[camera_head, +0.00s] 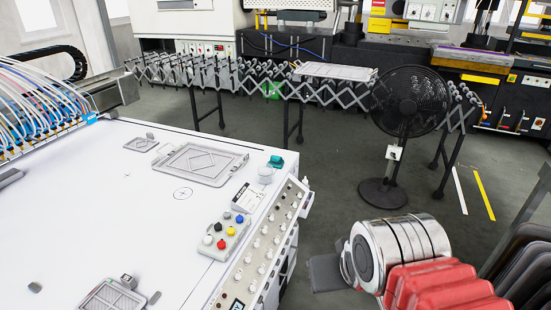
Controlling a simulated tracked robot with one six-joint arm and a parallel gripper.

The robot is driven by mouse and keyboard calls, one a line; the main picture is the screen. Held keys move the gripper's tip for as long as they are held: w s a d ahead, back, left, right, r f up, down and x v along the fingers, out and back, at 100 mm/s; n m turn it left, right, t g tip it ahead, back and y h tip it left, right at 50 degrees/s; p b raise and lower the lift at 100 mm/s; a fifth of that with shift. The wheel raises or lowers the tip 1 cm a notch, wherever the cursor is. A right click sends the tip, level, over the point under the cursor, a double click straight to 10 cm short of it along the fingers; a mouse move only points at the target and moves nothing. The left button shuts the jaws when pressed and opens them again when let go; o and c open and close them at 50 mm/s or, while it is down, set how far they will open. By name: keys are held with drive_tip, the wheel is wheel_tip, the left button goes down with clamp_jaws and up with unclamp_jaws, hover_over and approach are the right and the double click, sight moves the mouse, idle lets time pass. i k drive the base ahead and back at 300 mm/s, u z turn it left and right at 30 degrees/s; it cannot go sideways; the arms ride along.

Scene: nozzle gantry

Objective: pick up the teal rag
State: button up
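A small teal item (276,162), which looks like the teal rag, lies at the far right corner of the white table (100,215), just behind a pale round knob or cap (265,175). It is too small to make out its folds. My gripper (324,272) shows only as a dark grey part at the lower right, beyond the silver wrist of my arm. It is off the table's right side, well apart from the teal item. Its fingers are mostly hidden, so its opening cannot be made out.
A control panel with knobs (268,245) runs along the table's right edge. A button box (224,236), a grey framed plate (200,163) and small grey parts lie on the table. A black fan (410,105) stands on open floor. An expanding roller conveyor (230,78) crosses behind.

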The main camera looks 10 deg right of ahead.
sight(277, 162)
drive_tip(key=z, duration=1.05)
drive_tip(key=i, duration=2.3)
drive_tip(key=u, duration=0.1)
